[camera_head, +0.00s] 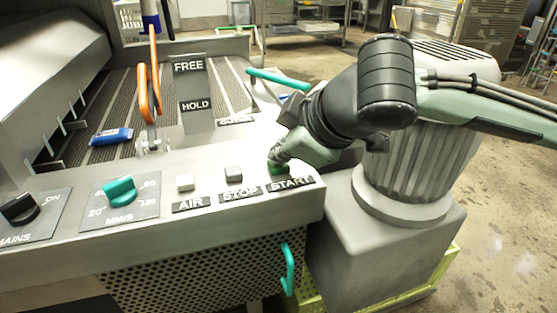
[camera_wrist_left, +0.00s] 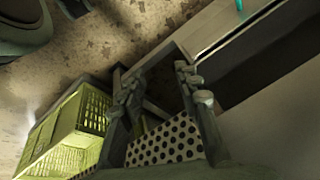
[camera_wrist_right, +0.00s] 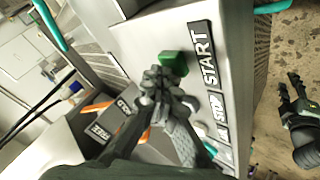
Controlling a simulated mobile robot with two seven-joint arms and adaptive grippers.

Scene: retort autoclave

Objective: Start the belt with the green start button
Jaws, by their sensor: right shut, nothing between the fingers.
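The green start button (camera_head: 277,169) sits on the machine's front panel above the START label (camera_head: 290,184), partly covered by my right gripper in the head view. My right gripper (camera_head: 279,158) is shut and empty, its fingertips right at the button. In the right wrist view the green button (camera_wrist_right: 174,62) shows just beyond the closed fingertips (camera_wrist_right: 163,82); I cannot tell whether they touch it. My left gripper (camera_wrist_left: 162,85) is open and empty in the left wrist view, away from the panel. It is not in the head view.
An orange-handled lever (camera_head: 144,92) and a blue pack (camera_head: 111,136) are on the belt area. A yellow-green crate (camera_wrist_left: 80,125) stands low down.

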